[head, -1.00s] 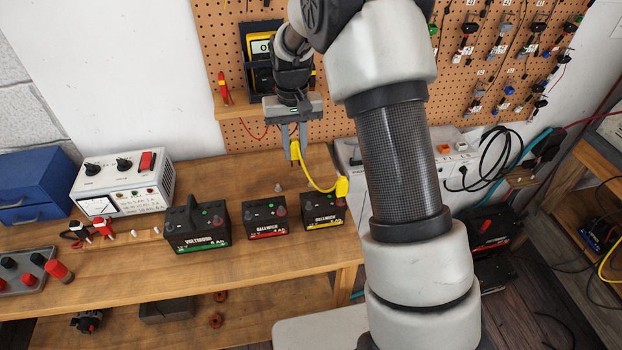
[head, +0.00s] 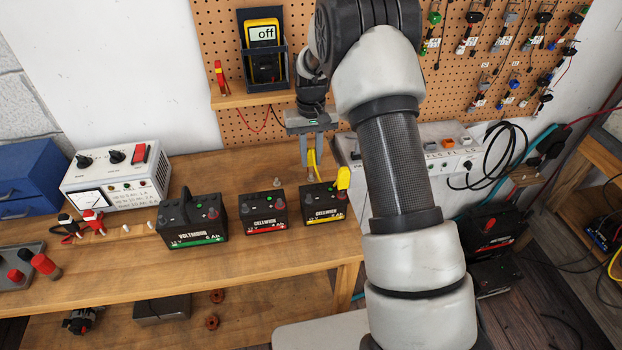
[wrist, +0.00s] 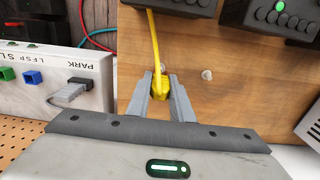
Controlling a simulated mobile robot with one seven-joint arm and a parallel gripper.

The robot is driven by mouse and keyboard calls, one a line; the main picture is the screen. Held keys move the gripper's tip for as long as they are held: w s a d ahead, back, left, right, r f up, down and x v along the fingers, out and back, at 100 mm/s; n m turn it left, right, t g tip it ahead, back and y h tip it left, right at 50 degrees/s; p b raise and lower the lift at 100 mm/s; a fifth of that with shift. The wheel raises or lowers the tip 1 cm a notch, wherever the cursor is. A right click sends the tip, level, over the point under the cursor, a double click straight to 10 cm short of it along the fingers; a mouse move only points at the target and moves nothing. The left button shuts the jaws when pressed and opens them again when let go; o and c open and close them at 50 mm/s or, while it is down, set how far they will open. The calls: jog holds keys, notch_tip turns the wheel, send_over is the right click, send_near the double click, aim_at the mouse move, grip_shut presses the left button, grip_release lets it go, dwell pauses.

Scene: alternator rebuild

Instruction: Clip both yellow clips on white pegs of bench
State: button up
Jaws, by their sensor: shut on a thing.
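One yellow clip (wrist: 160,86) is held between the fingertips of my gripper (wrist: 158,95), low over the bench top (wrist: 190,40). In the head view my gripper (head: 311,162) is just behind the right-hand battery (head: 325,207), and the clip is partly hidden by its fingers. A yellow cable (wrist: 155,40) runs from the held clip. The other yellow clip (head: 343,177) sits on top of the right-hand battery. One white peg (wrist: 207,75) stands beside the gripper, also in the head view (head: 277,182). A pale tip shows right by the held clip; whether they touch I cannot tell.
A middle battery (head: 262,214) and a larger left battery (head: 190,222) stand along the bench. A white power supply (head: 115,179) and red and black clips (head: 92,222) are further left. A grey-white socket box (head: 430,150) is close on the gripper's right.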

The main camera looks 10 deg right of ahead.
jog(key=shift+f, duration=0.1)
jog(key=shift+f+b, duration=0.75)
jog(key=shift+f, duration=0.4)
jog(key=o, duration=0.8)
jog(key=shift+o, duration=0.2)
notch_tip(320, 180, up, 9)
jog(key=p, duration=0.5)
jog(key=shift+f, duration=0.2)
